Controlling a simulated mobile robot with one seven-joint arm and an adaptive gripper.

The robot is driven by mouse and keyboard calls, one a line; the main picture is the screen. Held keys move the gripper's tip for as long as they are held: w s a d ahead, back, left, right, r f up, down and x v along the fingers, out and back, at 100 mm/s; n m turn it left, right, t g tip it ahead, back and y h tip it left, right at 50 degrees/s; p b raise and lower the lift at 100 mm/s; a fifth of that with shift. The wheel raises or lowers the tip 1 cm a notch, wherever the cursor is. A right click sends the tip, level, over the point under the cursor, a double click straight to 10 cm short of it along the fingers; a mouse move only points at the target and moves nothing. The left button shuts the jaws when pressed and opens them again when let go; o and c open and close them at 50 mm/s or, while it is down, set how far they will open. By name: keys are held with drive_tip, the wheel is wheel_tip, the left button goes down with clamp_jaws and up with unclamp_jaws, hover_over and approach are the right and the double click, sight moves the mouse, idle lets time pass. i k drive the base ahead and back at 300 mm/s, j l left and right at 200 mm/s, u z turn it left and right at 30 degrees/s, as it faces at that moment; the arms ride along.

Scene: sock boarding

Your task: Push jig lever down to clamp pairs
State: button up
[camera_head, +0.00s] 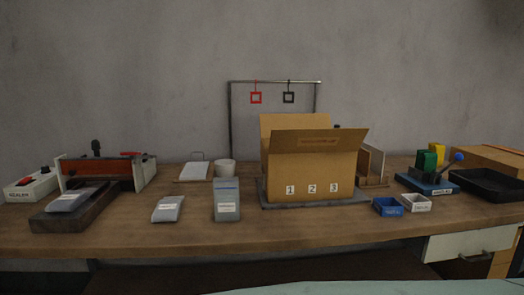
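The jig (428,184) has a blue base with a white label and stands at the right of the workbench. Its lever (453,161) has a dark arm tilted up to the right and ends in a blue ball knob. Green pieces (426,160) stand upright in the jig, with a yellow piece (437,153) just behind. I cannot tell from here whether these are the sock pairs, or whether anything presses on them. My gripper is not in view.
An open cardboard box (312,172) stands mid-bench. A black tray (490,184) sits right of the jig; small blue (387,207) and white bins (416,203) lie in front-left of it. Grey packs (227,200) and a sealer (104,173) are at left. The bench front (300,232) is clear.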

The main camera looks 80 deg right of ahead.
sight(457, 156)
drive_tip(key=k+l+z, duration=0.1)
drive_tip(key=z, duration=1.4)
drive_tip(key=k+l+z, duration=0.15)
drive_tip(key=l+z, duration=0.35)
drive_tip(key=k+l+z, duration=0.1)
drive_tip(key=l+z, duration=0.55)
drive_tip(key=l, duration=0.85)
drive_tip(key=i, duration=0.05)
